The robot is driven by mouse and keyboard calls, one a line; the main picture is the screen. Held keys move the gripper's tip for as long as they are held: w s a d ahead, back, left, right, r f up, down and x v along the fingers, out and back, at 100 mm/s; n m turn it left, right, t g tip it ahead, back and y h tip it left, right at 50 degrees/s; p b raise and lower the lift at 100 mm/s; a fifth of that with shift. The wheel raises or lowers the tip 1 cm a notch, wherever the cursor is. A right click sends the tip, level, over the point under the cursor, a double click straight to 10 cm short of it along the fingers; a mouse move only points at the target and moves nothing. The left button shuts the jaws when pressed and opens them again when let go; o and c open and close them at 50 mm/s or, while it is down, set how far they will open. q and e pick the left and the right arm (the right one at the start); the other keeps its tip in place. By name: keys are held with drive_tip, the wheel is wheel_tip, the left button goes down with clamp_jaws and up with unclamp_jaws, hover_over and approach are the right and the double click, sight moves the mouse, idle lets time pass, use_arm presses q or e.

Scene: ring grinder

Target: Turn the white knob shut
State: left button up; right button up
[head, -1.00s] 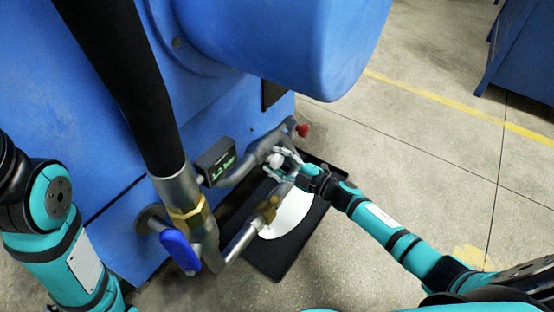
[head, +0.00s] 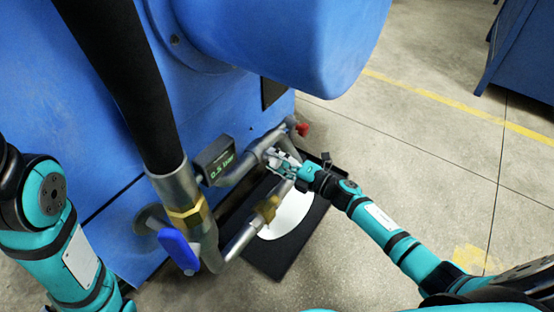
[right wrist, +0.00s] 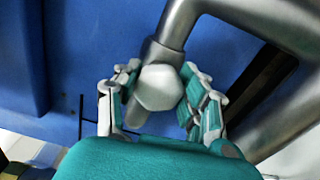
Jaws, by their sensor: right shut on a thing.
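The white knob (right wrist: 160,88) sits on a metal pipe and shows between the fingers of my right gripper (right wrist: 158,90) in the right wrist view. The right gripper is shut on the knob, a finger on each side. In the head view my right gripper (head: 283,161) reaches in from the right to the pipe and largely covers the knob. A small display (head: 215,161) beside the pipe reads about 0.5 bar. My left arm is at the left edge of the head view; its gripper is out of view.
A blue machine (head: 90,120) fills the left and back. A thick black hose (head: 125,80) runs down to a pipe with a blue handle (head: 179,250). A red knob (head: 302,130) is close behind my right gripper. A black tray (head: 272,258) with a white puddle lies below.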

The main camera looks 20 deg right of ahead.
idle(0.5)
drive_tip(key=o, duration=1.2)
drive_tip(key=v, duration=1.2)
drive_tip(key=shift+r, duration=0.1)
